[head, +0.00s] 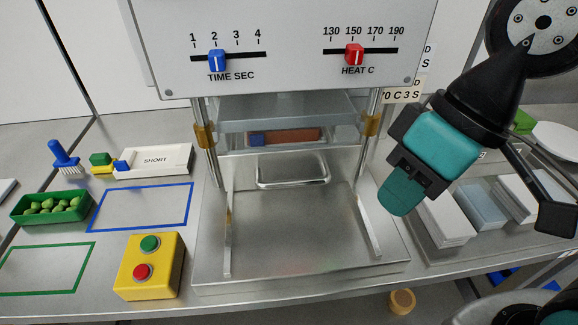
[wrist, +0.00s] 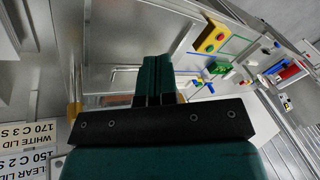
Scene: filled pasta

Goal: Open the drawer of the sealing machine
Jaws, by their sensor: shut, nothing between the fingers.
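The sealing machine (head: 280,45) stands at the centre of the head view, with a blue TIME slider (head: 217,61) near 2 and a red HEAT slider (head: 354,55) near 150. Its drawer (head: 240,144) sits low between the posts, under a flat plate, with a looped metal handle (head: 292,183) at the front. The drawer appears pushed in. My gripper (head: 394,203) is shut and empty, to the right of the handle and apart from it. In the wrist view my shut fingers (wrist: 153,82) hide part of the handle (wrist: 124,72).
A yellow button box (head: 149,265) stands front left of the machine. A green tray (head: 50,206) of filled pasta and a SHORT box (head: 155,161) are further left. Stacks of lids or trays (head: 445,222) stand on the right. The machine's metal base (head: 290,236) is bare.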

